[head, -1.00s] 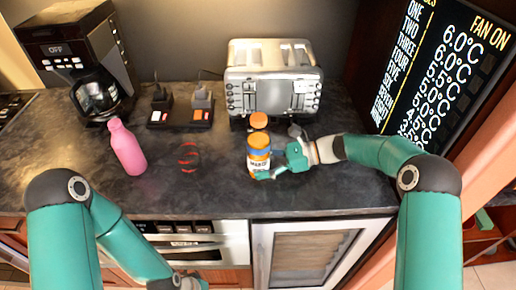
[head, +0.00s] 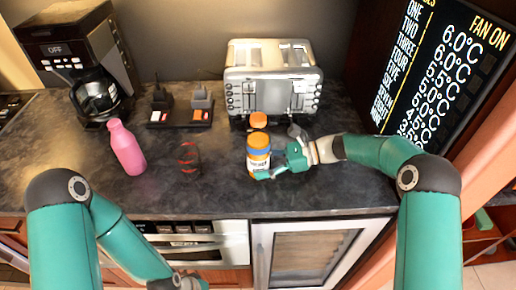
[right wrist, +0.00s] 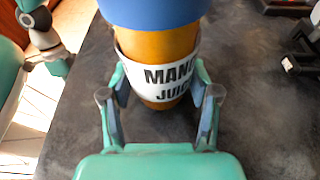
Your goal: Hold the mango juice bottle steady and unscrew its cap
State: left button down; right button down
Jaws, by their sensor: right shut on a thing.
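A pink bottle (head: 126,147) and a dark see-through glass (head: 189,158) stand to the left. A coffee maker (head: 85,60) is at back left. The front counter strip is mostly clear.

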jog(key=shift+c, duration=1)
grip_release()
jog(key=v, duration=0.7)
jog(key=shift+d, duration=0.3)
jog(key=shift+a, duration=0.1)
